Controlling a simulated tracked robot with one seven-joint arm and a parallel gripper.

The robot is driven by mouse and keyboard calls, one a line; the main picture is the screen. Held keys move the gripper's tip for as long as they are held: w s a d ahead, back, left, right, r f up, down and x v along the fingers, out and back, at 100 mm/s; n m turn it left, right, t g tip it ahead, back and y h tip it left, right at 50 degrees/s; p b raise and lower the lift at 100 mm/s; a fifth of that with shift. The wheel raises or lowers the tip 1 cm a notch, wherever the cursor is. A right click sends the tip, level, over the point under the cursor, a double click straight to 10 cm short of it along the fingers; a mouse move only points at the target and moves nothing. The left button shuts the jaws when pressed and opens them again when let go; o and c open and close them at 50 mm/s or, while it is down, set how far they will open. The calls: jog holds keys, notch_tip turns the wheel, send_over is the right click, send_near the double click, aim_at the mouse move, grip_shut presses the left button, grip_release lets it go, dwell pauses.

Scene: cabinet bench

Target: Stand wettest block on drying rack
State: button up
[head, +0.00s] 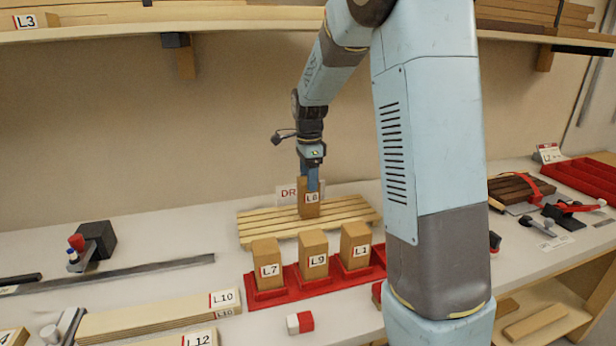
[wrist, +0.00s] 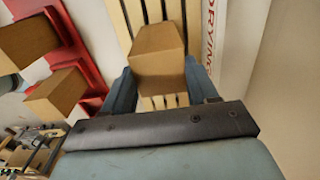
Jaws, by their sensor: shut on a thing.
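My gripper (head: 309,180) is shut on the wooden block labelled L8 (head: 308,207), which stands upright at the drying rack (head: 260,222). In the wrist view the block (wrist: 158,58) sits between my two fingers, with the slats of the rack (wrist: 120,22) behind it. I cannot tell whether the block's bottom touches the slats. Blocks labelled L7 (head: 267,252), L9 (head: 313,248) and L1 (head: 355,238) stand upright in the red tray (head: 293,274) in front of the rack. The drying sign (head: 285,194) behind the rack is partly hidden by the block and gripper.
A red and white small block (head: 300,323) lies in front of the tray. Boards labelled L10 (head: 150,314) lie at the front left. A long metal bar (head: 140,270) and a black clamp-like tool (head: 97,242) are at the left. A shelf (head: 110,31) hangs above the bench.

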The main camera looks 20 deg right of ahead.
jog(key=o, duration=1.1)
jog(key=shift+c, duration=0.4)
notch_tip(320, 180, up, 10)
dwell(0.9)
